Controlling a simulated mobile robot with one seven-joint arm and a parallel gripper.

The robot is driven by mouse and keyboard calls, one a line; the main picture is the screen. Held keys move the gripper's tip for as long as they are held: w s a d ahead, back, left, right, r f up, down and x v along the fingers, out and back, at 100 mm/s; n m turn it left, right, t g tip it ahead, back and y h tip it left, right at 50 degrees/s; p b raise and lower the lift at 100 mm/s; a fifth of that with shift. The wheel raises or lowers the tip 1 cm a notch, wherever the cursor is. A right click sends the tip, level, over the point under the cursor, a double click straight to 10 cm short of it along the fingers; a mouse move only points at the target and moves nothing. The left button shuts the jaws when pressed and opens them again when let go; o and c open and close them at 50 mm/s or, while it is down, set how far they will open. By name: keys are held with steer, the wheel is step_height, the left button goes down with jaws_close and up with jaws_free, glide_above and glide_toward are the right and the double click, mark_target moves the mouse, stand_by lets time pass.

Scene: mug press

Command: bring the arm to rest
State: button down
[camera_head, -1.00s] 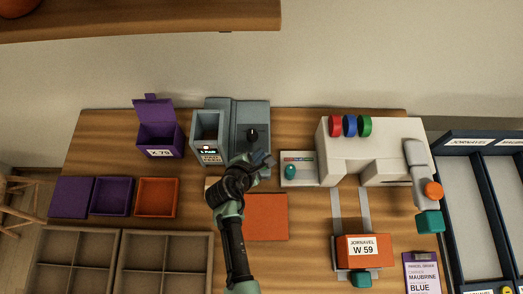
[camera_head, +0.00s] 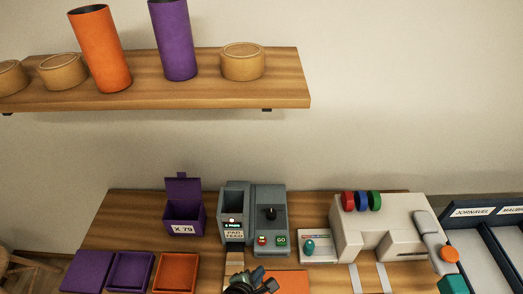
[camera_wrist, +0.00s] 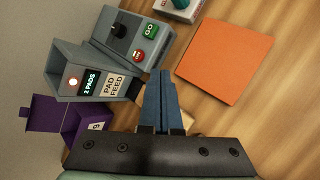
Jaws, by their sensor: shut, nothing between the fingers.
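My gripper (camera_head: 258,279) is at the bottom edge of the head view, in front of the grey pad feed machine (camera_head: 252,215). In the wrist view its blue fingers (camera_wrist: 164,92) are shut together with nothing between them. The pad feed machine (camera_wrist: 98,75) lies just past the fingertips there, with a lit display reading 2 PADS, a green GO button and a red button. An orange square (camera_wrist: 226,61) lies flat on the wooden table (camera_wrist: 293,75) to the right of the fingers. Most of my arm is out of the head view.
A purple box marked X 79 (camera_head: 183,213) stands left of the machine. A white press-like machine (camera_head: 390,225) with coloured discs stands to the right. Purple and orange trays (camera_head: 168,271) lie at front left. A shelf (camera_head: 200,88) with cylinders and round tubs hangs above.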

steer(key=w+r+m+t, duration=0.1)
steer(key=w+r+m, duration=0.2)
steer(key=r, duration=0.4)
steer(key=w+d+r+m+t+y, duration=0.1)
steer(key=w+r+m, duration=0.3)
steer(key=r, duration=0.3)
steer(key=w+r+m+t, duration=0.1)
steer(key=w+r+m, duration=0.2)
steer(key=r, duration=0.4)
step_height(320, 180, up, 18)
steer(key=m+t+y, duration=0.1)
steer(key=m+t, duration=0.3)
steer(key=m, duration=0.3)
steer(key=s+r+m+t+b, duration=0.1)
steer(key=s+r+t, duration=0.3)
steer(key=r, duration=0.6)
steer(key=s+r+m+t+y+b, duration=0.1)
steer(key=s+r+m+t+b, duration=0.1)
steer(key=s+r, duration=0.5)
steer(key=s+r+m+t+b, duration=0.1)
steer(key=s+r+t+b, duration=0.2)
steer(key=r, duration=0.9)
steer(key=s+t, duration=0.2)
steer(key=t, duration=0.1)
steer(key=shift+s+r+y, duration=0.15)
steer(key=shift+r+y, duration=0.15)
steer(key=shift+y, duration=0.1)
steer(key=shift+f, duration=0.1)
